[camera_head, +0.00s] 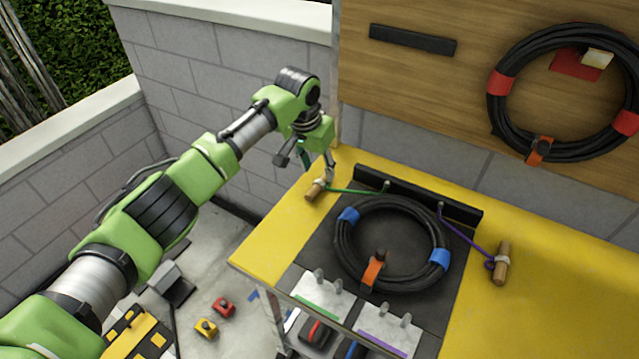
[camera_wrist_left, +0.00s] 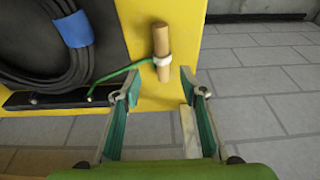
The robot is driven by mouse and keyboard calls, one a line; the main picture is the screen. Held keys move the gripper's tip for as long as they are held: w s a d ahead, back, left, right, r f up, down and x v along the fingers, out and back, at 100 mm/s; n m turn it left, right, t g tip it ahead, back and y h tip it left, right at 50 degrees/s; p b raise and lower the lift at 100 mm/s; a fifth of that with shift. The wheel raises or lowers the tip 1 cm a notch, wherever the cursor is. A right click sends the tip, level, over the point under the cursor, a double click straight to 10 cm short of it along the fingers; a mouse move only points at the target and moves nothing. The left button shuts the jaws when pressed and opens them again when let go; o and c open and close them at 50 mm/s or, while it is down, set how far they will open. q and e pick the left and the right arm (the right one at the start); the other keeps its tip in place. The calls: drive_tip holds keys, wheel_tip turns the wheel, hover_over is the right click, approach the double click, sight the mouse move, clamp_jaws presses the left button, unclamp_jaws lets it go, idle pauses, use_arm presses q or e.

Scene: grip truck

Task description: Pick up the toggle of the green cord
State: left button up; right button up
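The green cord (camera_head: 355,191) runs from a peg on a black bar to a wooden toggle (camera_head: 315,189) at the left end of the yellow tabletop. My left gripper (camera_head: 322,166) is just above and behind the toggle. In the left wrist view my left gripper (camera_wrist_left: 157,85) is open, with nothing between its fingers. My right gripper is not in view.
A coiled black cable (camera_head: 340,245) lies on the black mat. A purple cord (camera_head: 465,235) with a second wooden toggle (camera_head: 502,263) lies to the right. The black bar (camera_head: 420,196) stands behind the coil. A grey block wall (camera_head: 230,90) is behind my left arm.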

sight(319, 182)
use_arm(q)
drive_tip(key=shift+a+p+x, duration=0.25)
drive_tip(key=shift+p+x, duration=0.15)
drive_tip(key=shift+x, duration=0.65)
drive_tip(key=x, duration=0.3)
drive_tip(key=shift+f, duration=0.4)
clamp_jaws()
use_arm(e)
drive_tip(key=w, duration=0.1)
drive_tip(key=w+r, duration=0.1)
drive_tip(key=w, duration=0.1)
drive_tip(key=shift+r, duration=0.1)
